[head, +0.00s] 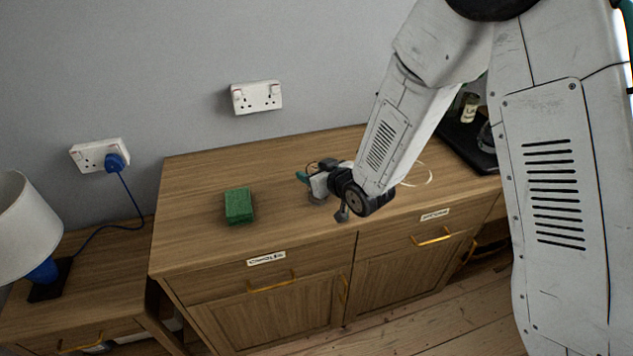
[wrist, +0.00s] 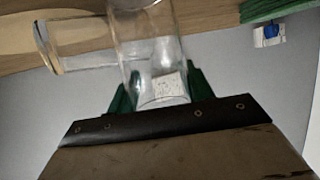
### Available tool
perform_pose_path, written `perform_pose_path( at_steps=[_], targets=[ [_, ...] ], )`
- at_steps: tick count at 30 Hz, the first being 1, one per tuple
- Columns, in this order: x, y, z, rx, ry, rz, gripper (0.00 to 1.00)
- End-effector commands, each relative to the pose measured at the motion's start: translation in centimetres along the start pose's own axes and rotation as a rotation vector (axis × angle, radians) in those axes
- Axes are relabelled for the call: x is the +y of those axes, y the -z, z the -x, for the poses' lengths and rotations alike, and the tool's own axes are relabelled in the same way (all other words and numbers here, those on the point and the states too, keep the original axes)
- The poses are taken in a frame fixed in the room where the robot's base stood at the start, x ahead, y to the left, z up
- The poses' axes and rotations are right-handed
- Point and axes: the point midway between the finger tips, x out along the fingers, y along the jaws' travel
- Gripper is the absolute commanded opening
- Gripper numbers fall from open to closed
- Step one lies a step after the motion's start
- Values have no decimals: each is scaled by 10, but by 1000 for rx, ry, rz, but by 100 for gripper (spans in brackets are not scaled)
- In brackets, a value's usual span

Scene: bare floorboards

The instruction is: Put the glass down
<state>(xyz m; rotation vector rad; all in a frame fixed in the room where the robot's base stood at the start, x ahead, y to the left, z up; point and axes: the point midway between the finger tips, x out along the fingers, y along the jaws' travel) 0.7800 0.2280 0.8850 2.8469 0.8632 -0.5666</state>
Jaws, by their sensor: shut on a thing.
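A clear glass (wrist: 148,45) stands out between the green fingertips of my gripper (wrist: 157,90) in the wrist view. The gripper is shut on it, and a pale label shows through or on its lower part. In the head view my gripper (head: 318,188) is over the wooden cabinet top (head: 200,180), right of the green sponge (head: 238,206). The glass is hard to make out there. Whether its base touches the top cannot be told.
Another clear glass shape (wrist: 80,63) lies left of the held glass in the wrist view. A dark tray (head: 470,140) with a jar (head: 469,107) is at the right. A lamp (head: 28,225) stands on the lower left table. Cabinet top around the sponge is clear.

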Motion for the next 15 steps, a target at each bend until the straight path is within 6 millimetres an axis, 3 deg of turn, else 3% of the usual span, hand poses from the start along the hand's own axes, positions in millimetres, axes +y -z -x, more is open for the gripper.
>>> perform_pose_path(
  at_steps=[5, 15],
  targets=[
    [0, 7, 2, 2, 0, 1, 17],
    [0, 47, 19, 5, -1, 1, 17]
  ],
)
